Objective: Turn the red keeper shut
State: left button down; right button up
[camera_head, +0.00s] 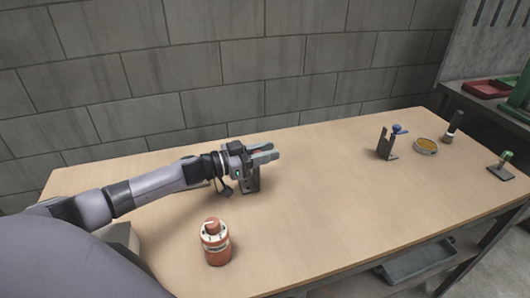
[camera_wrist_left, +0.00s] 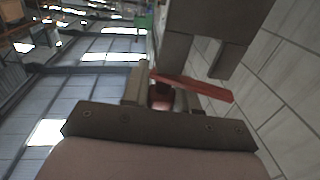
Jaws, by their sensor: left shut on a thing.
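The red keeper (camera_wrist_left: 195,87) shows in the left wrist view as a flat red bar, with a red part (camera_wrist_left: 161,99) between my fingers. A grey metal block (camera_wrist_left: 215,35) with a notch stands close beside the bar. In the head view my left gripper (camera_head: 270,153) is at the top of a dark grey bracket (camera_head: 251,180) on the table. The gripper is shut on the red keeper, and its fingers hide most of it in the head view. The keeper's exact angle to the bracket is hard to tell. My right gripper is not in view.
A red-orange canister (camera_head: 216,244) stands near the front. The table's middle is clear.

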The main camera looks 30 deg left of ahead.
pick_arm(q)
jog(key=shift+s+d+m+g+h+b, duration=0.15)
jog(key=shift+m+g+h+b, duration=0.8)
jog(key=shift+g+h, duration=0.2)
jog(key=shift+s+d+m+g+h+b, duration=0.1)
jog(key=shift+m+g+h+b, duration=0.7)
jog(key=shift+m+g+h, duration=0.3)
jog(key=c, duration=0.9)
grip_release()
jog(key=b+v, duration=0.1)
jog(key=v, duration=0.6)
jog(key=shift+s, duration=0.1)
